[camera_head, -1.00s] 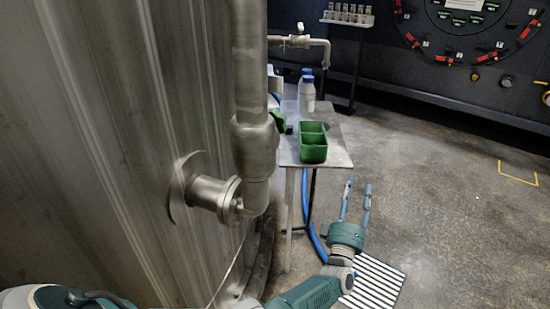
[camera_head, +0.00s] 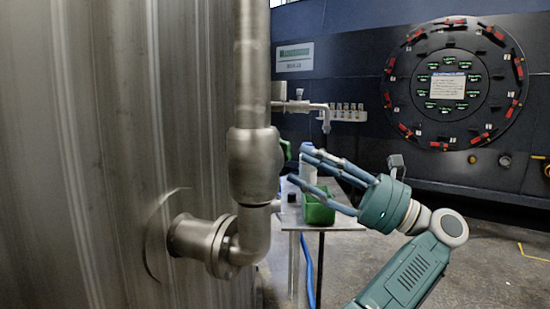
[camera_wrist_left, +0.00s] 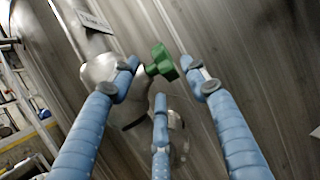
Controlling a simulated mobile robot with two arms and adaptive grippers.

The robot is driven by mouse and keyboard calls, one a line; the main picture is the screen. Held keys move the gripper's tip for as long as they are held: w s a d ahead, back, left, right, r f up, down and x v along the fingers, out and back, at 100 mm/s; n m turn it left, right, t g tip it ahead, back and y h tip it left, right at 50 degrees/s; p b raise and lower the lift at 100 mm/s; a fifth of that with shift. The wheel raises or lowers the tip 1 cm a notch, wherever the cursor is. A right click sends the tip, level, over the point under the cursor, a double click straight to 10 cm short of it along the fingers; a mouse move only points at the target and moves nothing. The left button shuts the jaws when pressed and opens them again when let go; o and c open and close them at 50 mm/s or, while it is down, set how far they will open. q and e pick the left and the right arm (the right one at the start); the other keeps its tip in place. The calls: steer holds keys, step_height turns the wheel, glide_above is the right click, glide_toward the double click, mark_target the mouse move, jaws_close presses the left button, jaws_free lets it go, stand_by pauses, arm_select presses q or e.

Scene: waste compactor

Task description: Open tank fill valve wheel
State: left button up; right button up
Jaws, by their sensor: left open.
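The green valve wheel (camera_head: 285,152) shows as a small piece at the right side of the steel pipe's valve body (camera_head: 255,165); the pipe hides most of it in the head view. In the left wrist view the wheel (camera_wrist_left: 160,62) is fully seen, lobed, in front of the metal tank. My left gripper (camera_head: 299,165) is open and empty, its blue fingers pointing left at the wheel. In the wrist view the fingertips (camera_wrist_left: 163,80) are spread around the wheel's outline, with no clear contact. My right gripper is not in view.
The large steel tank (camera_head: 100,150) fills the left. A flanged pipe elbow (camera_head: 205,240) sits below the valve. A small table (camera_head: 345,223) with a green bin (camera_head: 318,210) and a white bottle (camera_head: 308,172) stands behind my fingers. Open floor lies right.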

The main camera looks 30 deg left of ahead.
mark_target(289, 158)
arm_select(q)
steer(key=b+x, duration=0.1)
steer(key=x, duration=0.5)
steer(key=shift+a+b, duration=0.2)
steer(key=shift+b, duration=0.2)
steer(key=shift+x, duration=0.8)
steer(key=shift+r, duration=0.1)
steer(key=shift+c, duration=0.3)
steer(key=c, duration=1.1)
